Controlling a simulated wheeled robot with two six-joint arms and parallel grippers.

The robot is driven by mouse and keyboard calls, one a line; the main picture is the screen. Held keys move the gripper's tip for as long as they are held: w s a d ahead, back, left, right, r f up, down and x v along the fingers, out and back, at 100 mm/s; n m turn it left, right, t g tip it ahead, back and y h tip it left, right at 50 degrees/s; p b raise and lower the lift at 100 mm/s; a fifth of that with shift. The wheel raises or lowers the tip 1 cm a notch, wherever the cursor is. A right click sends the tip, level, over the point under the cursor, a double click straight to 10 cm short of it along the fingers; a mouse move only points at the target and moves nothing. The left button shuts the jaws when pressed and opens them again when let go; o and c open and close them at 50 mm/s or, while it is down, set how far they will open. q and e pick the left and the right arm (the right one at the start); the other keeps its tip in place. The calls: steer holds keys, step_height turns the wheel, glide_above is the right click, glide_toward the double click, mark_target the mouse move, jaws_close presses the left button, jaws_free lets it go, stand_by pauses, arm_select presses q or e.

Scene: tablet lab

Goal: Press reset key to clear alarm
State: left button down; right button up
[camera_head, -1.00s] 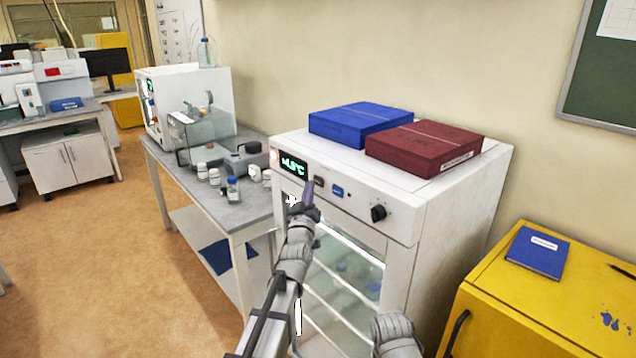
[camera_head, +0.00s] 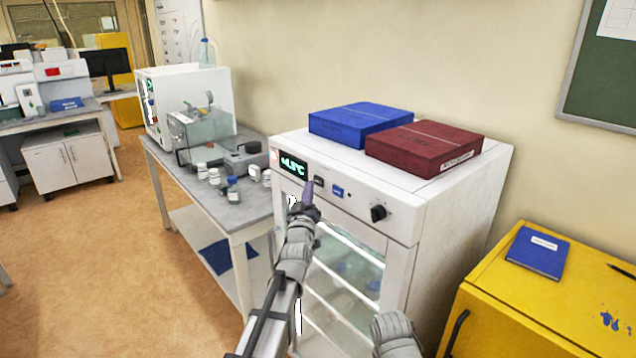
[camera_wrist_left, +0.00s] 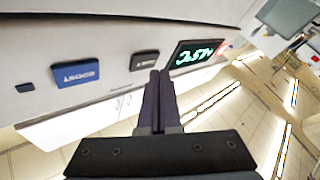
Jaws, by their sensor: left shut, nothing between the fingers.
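The white cabinet's control panel (camera_head: 355,206) has a green-lit display (camera_head: 292,165), a black key (camera_head: 319,183), a blue key (camera_head: 337,191) and a black knob (camera_head: 379,212). In the left wrist view the panel is upside down, with the display (camera_wrist_left: 197,53), black key (camera_wrist_left: 145,60) and blue key (camera_wrist_left: 76,73). The blue key has a white label I cannot read for sure. My left gripper (camera_head: 308,187) is shut and empty. Its fingertips (camera_wrist_left: 158,74) are close to the black key; I cannot tell whether they touch it. My right gripper is not in view.
A blue box (camera_head: 360,122) and a dark red box (camera_head: 423,145) lie on the cabinet. A grey bench (camera_head: 225,208) with bottles and equipment stands left. A yellow cabinet (camera_head: 490,310) stands at the right. The cabinet's glass front (camera_head: 345,270) is below the panel.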

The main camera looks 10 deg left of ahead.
arm_select(q)
steer(key=shift+w+d, duration=0.1)
stand_by(0.3)
steer(key=shift+w+d, duration=0.2)
steer(key=shift+w, duration=0.05)
steer(key=shift+w+d, duration=0.2)
steer(key=shift+w, duration=0.05)
stand_by(0.8)
steer(key=shift+s, duration=0.1)
steer(key=shift+s+a, duration=0.45)
steer(key=shift+s, duration=0.05)
stand_by(0.4)
steer(key=s+a, duration=0.1)
steer(key=s, duration=0.1)
steer(key=s+a, duration=0.2)
stand_by(0.3)
stand_by(0.5)
